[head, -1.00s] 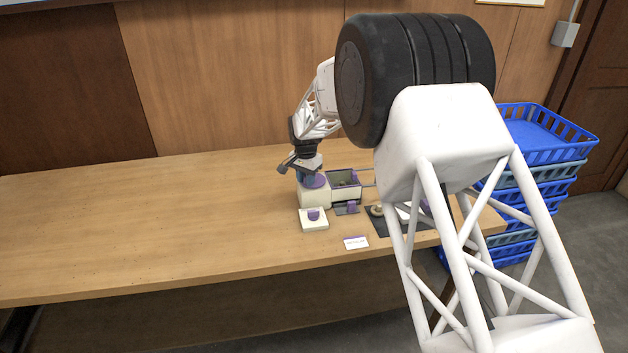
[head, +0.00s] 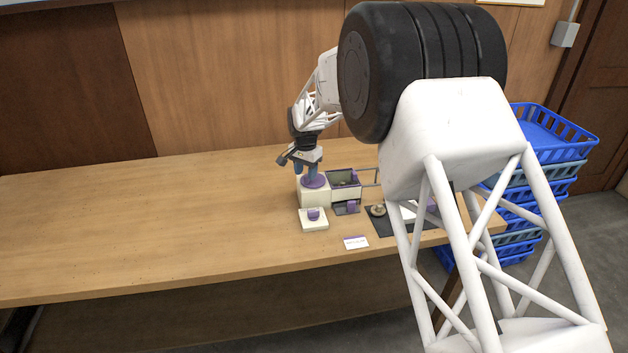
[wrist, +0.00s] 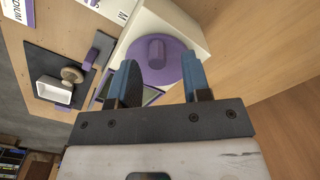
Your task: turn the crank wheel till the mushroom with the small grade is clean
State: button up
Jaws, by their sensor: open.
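The purple crank wheel (head: 314,181) lies flat on top of a cream box (head: 313,196) on the table. In the wrist view the wheel (wrist: 150,72) shows a raised purple knob (wrist: 156,52). My gripper (head: 311,172) is above the wheel, pointing down. In the wrist view its blue fingers (wrist: 160,78) are apart with nothing between them, and the knob is ahead of the gap. A brown mushroom (wrist: 72,74) lies on a dark mat (wrist: 50,66), and it also shows in the head view (head: 378,210). Its grade cannot be read.
An open box with purple parts (head: 344,182) stands right of the wheel's box. A small cream block with a purple top (head: 314,220) and a white label card (head: 356,242) are in front. A white tray (wrist: 54,92) is beside the mushroom. The table's left side is clear.

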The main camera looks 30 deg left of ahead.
jog(key=shift+r, duration=0.85)
jog(key=shift+d+r, duration=0.1)
jog(key=shift+d, duration=0.05)
jog(key=s+d+r, duration=0.2)
jog(key=d+r, duration=0.5)
jog(key=d, duration=0.8)
jog(key=s+d+r+t, duration=0.15)
jog(key=d+r, duration=0.55)
jog(key=d, duration=0.7)
jog(key=s+d+r, duration=0.3)
jog(key=d+r, duration=0.4)
jog(key=d, duration=0.8)
jog(key=s+d+r, duration=0.3)
jog(key=s+d, duration=1)
jog(key=d, duration=0.3)
jog(key=s+d+f, duration=0.2)
jog(key=s+d, duration=0.3)
jog(key=s, duration=0.4)
jog(key=s+d+f+t, duration=0.1)
jog(key=s+d+f, duration=0.2)
jog(key=s+d, duration=0.3)
jog(key=s, duration=0.3)
jog(key=shift+s, duration=0.2)
